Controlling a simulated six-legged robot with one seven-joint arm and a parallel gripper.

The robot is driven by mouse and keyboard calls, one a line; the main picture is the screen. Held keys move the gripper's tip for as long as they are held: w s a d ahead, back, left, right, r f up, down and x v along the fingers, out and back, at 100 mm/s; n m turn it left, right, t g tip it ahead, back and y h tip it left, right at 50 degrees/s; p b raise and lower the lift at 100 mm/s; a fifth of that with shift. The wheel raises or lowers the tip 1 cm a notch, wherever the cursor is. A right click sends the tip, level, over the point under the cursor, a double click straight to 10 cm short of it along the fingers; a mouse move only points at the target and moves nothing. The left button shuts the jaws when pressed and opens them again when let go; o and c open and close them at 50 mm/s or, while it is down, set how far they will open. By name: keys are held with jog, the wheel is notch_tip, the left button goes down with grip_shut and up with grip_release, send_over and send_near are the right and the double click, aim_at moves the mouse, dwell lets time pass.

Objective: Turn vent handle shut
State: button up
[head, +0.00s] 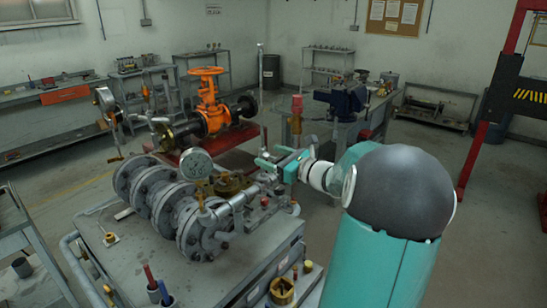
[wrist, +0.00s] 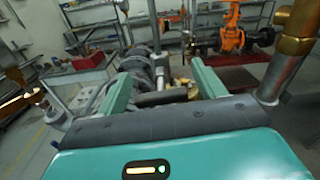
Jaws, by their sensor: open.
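My gripper (head: 269,163) is in the head view at the middle, with its teal fingers apart above the right end of the flanged pipe assembly. In the wrist view my gripper (wrist: 161,74) is open, and a dark flat bar (wrist: 160,98), possibly the vent handle, shows between or just beyond the fingers. I cannot tell whether they touch it. The vent handle is not clearly made out in the head view, where the gripper and fittings crowd that spot. The grey flanged pipe assembly (head: 160,192) has a round gauge (head: 196,165) on top.
An orange handwheel valve (head: 207,98) stands behind. The grey bench top (head: 215,275) carries small parts in front.

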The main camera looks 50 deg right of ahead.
jog(key=c, duration=1)
jog(key=shift+o, duration=0.2)
jog(key=shift+m, duration=0.6)
jog(key=o, duration=1)
jog(key=shift+c, duration=0.2)
jog(key=shift+s, duration=0.1)
jog(key=s+d, duration=0.1)
jog(key=s, duration=1.2)
jog(key=shift+s, duration=0.3)
jog(key=shift+d, duration=0.1)
